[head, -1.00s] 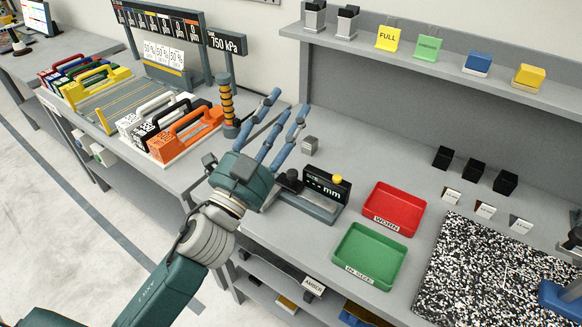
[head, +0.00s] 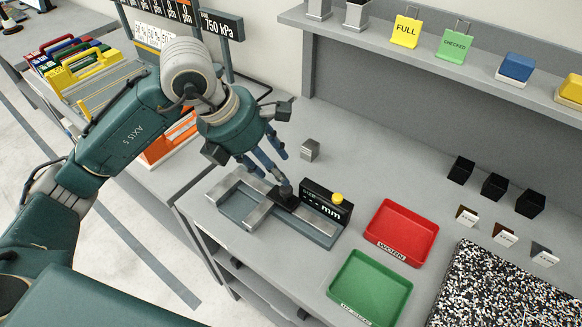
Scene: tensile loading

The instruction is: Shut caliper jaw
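The caliper (head: 230,208) is a grey flat fixture on the bench, with pale metal bars across it. A black display block (head: 325,204) marked "mm" with a yellow button stands at its right end. The dark sliding jaw with a small knob (head: 286,190) sits on the rail beside the display. My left gripper (head: 274,170) reaches down from above with its blue fingers spread and empty. One fingertip is close to the knob; I cannot tell whether it touches. The display's reading is too small to read. My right gripper is not in view.
A small grey metal block (head: 310,150) lies behind the caliper. A red tray (head: 402,234) and a green tray (head: 370,288) are to the right. Several black blocks (head: 494,186) and white labels stand farther right, beside a speckled mat (head: 500,290). A shelf (head: 420,60) runs behind.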

